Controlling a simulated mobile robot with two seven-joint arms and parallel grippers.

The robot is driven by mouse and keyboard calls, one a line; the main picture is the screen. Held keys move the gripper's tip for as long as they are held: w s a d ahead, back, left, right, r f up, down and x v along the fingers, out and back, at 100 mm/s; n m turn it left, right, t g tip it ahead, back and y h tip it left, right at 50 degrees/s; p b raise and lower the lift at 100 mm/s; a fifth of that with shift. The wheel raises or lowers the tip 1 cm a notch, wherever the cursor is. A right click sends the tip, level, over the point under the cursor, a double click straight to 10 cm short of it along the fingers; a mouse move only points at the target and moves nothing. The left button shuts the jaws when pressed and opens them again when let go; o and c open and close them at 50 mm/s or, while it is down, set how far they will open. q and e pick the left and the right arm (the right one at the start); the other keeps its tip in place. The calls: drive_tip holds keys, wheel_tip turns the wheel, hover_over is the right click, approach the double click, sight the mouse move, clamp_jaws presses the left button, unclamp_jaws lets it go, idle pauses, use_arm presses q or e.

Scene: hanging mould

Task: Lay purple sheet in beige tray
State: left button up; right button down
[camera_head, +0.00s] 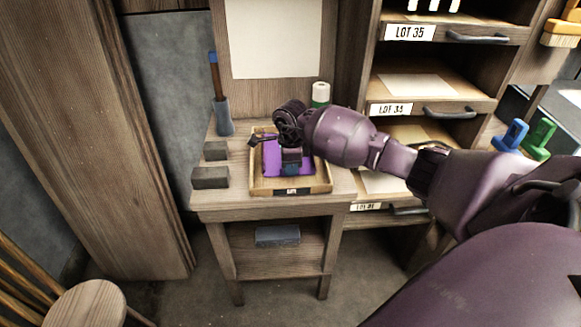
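The beige tray (256,187) sits on the small wooden table, with a label on its front edge. The purple sheet (273,160) shows inside the tray's rim and looks roughly flat; I cannot tell if all of it touches the tray floor. My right gripper (291,165) reaches in from the right and is over the sheet, hiding its middle and right part. Its fingers are small and dark, so I cannot tell whether they are open or shut. My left gripper is out of view.
Two grey blocks (210,178) stand left of the tray, with a blue-handled tool in a grey holder (223,117) behind them. A green-and-white container (320,94) is behind my arm. Labelled shelves (432,83) rise at the right. A round stool (88,303) is lower left.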

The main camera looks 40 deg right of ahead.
drive_tip(key=shift+f, duration=0.2)
drive_tip(key=c, duration=1.3)
unclamp_jaws()
drive_tip(key=shift+c, duration=0.2)
drive_tip(key=shift+r, duration=0.1)
